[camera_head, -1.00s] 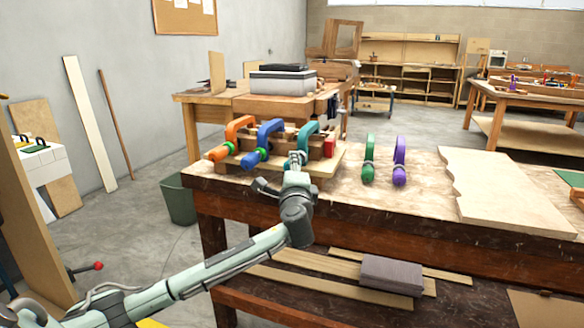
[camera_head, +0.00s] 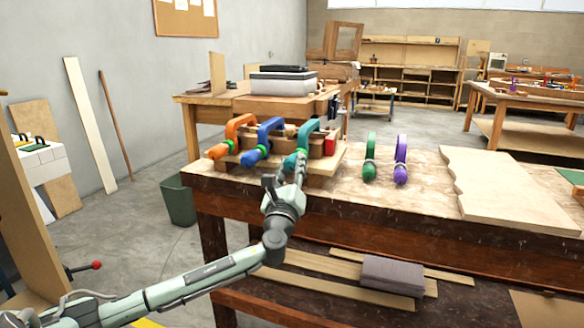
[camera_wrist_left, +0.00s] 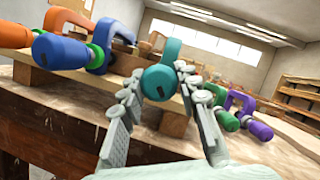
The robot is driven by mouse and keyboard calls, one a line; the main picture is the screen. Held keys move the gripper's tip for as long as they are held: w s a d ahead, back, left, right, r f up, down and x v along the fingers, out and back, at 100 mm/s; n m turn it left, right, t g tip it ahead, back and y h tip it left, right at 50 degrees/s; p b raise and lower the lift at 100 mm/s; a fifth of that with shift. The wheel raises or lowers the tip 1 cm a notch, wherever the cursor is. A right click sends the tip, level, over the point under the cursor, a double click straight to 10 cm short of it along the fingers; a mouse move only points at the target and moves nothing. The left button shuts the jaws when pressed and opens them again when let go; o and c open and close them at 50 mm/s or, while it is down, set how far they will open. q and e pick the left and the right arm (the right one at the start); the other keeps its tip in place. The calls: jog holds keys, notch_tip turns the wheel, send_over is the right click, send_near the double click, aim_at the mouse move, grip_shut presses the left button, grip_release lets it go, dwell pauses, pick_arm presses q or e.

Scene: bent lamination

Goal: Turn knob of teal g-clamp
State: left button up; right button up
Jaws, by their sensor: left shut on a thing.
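The teal g-clamp (camera_head: 308,130) is the rightmost of three clamps on a wooden lamination form near the bench's left end. Its round teal knob (camera_wrist_left: 159,82) faces the left wrist camera. My left gripper (camera_head: 296,164) reaches up to this knob from the front of the bench. In the left wrist view, the fingers of my left gripper (camera_wrist_left: 160,76) stand on either side of the knob and are shut on it. The fingers partly hide the knob in the head view. My right gripper is not in view.
A blue clamp (camera_head: 267,137) and an orange clamp (camera_head: 233,134) sit left of the teal one. A green clamp (camera_head: 370,160) and a purple clamp (camera_head: 401,160) stand to the right. A wavy-edged board (camera_head: 508,190) lies further right on the workbench (camera_head: 330,210).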

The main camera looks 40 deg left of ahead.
pick_arm(q)
jog(key=shift+a+r+m+t+h, duration=0.15)
jog(key=shift+m+t+h, duration=0.2)
jog(key=shift+m, duration=0.5)
jog(key=shift+d+r+m+t+h, duration=0.1)
jog(key=shift+m+t+h, duration=0.25)
jog(key=shift+m, duration=0.5)
jog(key=shift+m, duration=0.3)
jog(key=o, duration=1.2)
jog(key=shift+w+f, duration=0.1)
jog(key=shift+c, duration=0.2)
jog(key=shift+s+d+f, duration=0.2)
jog(key=shift+s+f, duration=0.15)
jog(key=shift+s, duration=0.1)
jog(key=v, duration=1.1)
jog(key=shift+r, duration=0.25)
jog(key=shift+s, duration=0.1)
